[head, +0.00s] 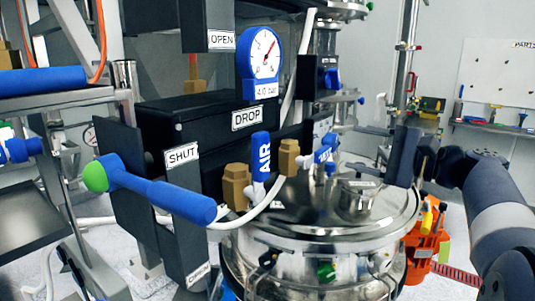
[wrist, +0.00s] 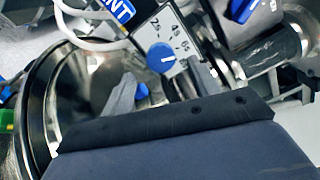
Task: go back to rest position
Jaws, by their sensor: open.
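My gripper (head: 402,157) is in the head view at the right, above the right part of the round steel lid (head: 300,215). Its dark fingers look open, with nothing seen between them. My arm comes in from the right edge. In the wrist view my gripper's dark body fills the bottom, and its fingertips cannot be made out clearly. Beyond it are a dial with a blue knob (wrist: 160,58) and the curved steel rim (wrist: 40,105) of the vessel.
Blue AIR valve handle (head: 261,158), brass fittings (head: 236,186) and a white hose stand left of the lid. A pressure gauge (head: 265,55) is above. A long blue lever (head: 165,195) with a green end sticks out at left. Orange equipment (head: 425,240) stands below my arm.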

